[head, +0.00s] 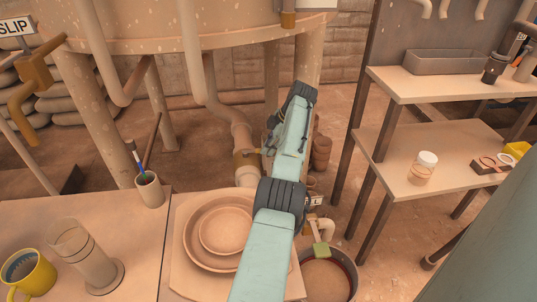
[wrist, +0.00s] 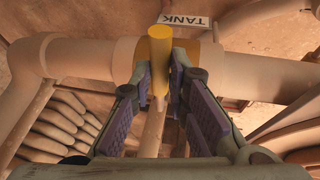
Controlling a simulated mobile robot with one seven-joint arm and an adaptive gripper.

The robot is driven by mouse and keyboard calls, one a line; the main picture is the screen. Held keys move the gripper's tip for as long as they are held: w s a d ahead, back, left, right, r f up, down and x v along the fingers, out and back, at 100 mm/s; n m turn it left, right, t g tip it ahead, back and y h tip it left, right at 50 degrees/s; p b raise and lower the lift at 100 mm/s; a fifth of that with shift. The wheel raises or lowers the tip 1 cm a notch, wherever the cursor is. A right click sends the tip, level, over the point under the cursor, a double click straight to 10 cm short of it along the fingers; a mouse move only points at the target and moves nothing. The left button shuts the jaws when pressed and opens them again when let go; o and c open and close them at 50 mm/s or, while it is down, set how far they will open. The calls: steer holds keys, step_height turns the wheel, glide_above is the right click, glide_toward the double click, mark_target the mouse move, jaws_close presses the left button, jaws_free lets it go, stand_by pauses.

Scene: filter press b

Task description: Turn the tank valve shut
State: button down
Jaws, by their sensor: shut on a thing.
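The tank valve shows in the wrist view as a yellow-ended lever (wrist: 160,48) in front of a brass-coloured body (wrist: 209,52) on a thick pale pipe. A sign reading TANK (wrist: 184,20) is behind it. My gripper (wrist: 160,84) has its two purple-padded fingers on either side of the lever, shut on it, with the yellow end standing out beyond the fingertips. In the head view the brass valve body (head: 246,158) shows on the pipe left of my arm; my arm hides the lever and most of the gripper.
A table with stacked plates (head: 226,230), a pen cup (head: 149,190), a glass cylinder and a yellow mug (head: 28,275) is at the front left. A bucket (head: 328,278) stands below my arm. Shelves (head: 440,160) with a jar are at the right. Tank legs and pipes crowd the valve.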

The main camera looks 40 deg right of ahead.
steer(key=shift+w+d+n+b, duration=0.1)
steer(key=shift+w+n+b, duration=0.2)
steer(key=shift+b, duration=0.15)
steer(key=shift+r, duration=0.1)
steer(key=c, duration=1.6)
jaws_free()
steer(key=shift+o, duration=0.2)
steer(key=v, duration=1.2)
steer(key=shift+d, duration=0.2)
steer(key=shift+w, duration=0.1)
